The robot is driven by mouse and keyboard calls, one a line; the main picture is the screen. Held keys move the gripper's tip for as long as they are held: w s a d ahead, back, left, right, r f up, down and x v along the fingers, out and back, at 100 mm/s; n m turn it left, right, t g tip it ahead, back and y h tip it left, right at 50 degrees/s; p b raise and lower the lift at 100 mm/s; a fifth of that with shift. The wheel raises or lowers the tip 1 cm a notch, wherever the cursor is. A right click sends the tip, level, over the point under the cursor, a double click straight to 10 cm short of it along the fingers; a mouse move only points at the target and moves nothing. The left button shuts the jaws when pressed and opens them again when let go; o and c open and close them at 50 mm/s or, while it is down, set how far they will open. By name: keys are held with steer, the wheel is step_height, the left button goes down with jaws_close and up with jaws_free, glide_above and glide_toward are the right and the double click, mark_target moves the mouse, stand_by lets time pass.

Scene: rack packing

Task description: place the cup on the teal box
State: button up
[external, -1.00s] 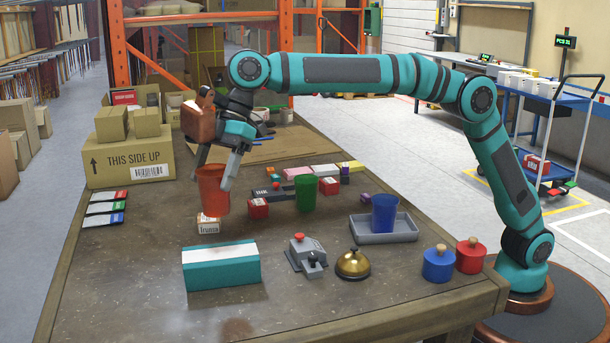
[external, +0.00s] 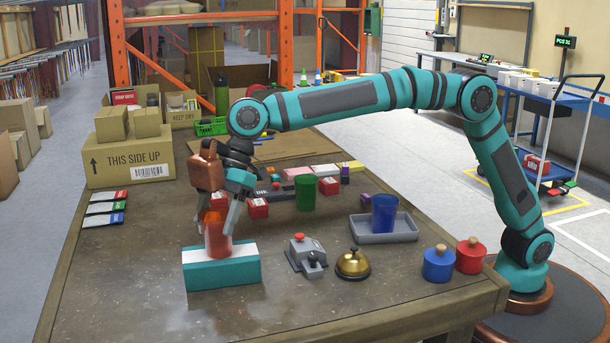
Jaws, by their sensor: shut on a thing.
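The red cup (external: 217,243) is upright between the fingers of my gripper (external: 217,225), which is shut on it. The cup's base is at the white top stripe of the teal box (external: 225,274); it looks to be touching or very close to it, and I cannot tell which. The teal box lies at the front left of the table, with its teal front face toward the camera. My gripper points down above the box, and its fingers hide the sides of the cup.
A grey device with a red button (external: 306,254) and a brass bell (external: 353,264) stand right of the box. A green cup (external: 305,193) stands farther back. A blue cup (external: 384,213) sits in a grey tray (external: 409,229). The table left of the box is clear.

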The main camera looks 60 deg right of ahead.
steer(key=shift+f, duration=0.1)
steer(key=o, duration=1)
steer(key=v, duration=1.2)
